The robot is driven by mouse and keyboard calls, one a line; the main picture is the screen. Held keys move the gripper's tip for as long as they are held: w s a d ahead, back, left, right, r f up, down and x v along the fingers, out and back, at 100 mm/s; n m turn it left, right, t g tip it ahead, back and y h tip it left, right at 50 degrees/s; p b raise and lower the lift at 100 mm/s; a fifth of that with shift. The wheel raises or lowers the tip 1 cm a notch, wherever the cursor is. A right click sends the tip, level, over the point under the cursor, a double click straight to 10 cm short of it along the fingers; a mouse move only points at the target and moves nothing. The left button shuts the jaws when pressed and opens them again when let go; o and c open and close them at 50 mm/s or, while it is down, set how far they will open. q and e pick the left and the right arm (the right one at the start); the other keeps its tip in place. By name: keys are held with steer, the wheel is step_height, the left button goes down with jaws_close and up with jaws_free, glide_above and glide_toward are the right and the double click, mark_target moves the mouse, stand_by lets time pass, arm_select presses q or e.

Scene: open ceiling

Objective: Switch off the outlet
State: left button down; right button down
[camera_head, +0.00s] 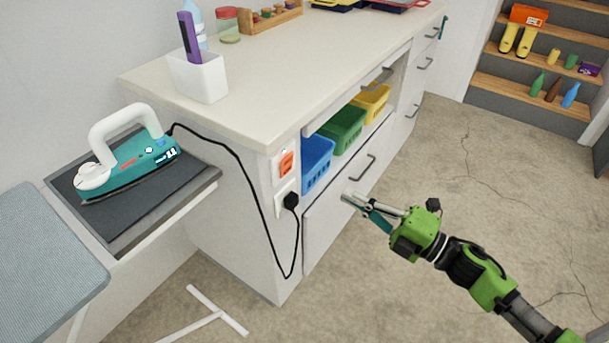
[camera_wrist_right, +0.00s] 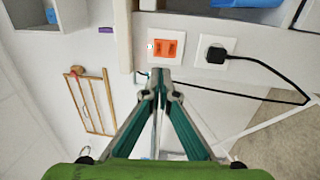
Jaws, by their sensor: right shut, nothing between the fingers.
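My right gripper (camera_head: 347,199) is shut and empty, to the right of the plug in the head view. In the right wrist view its fingertips (camera_wrist_right: 158,78) appear apart from the switch. My left gripper is out of view.
A teal iron (camera_head: 130,168) stands on a dark pad at left, and its black cord (camera_head: 252,187) hangs down to the plug. Blue (camera_head: 316,163), green and yellow baskets sit in the open counter shelf. A drawer handle (camera_head: 362,168) projects nearby.

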mark_target(289, 160)
steer(key=shift+s+a+r, duration=0.1)
steer(key=shift+r, duration=0.05)
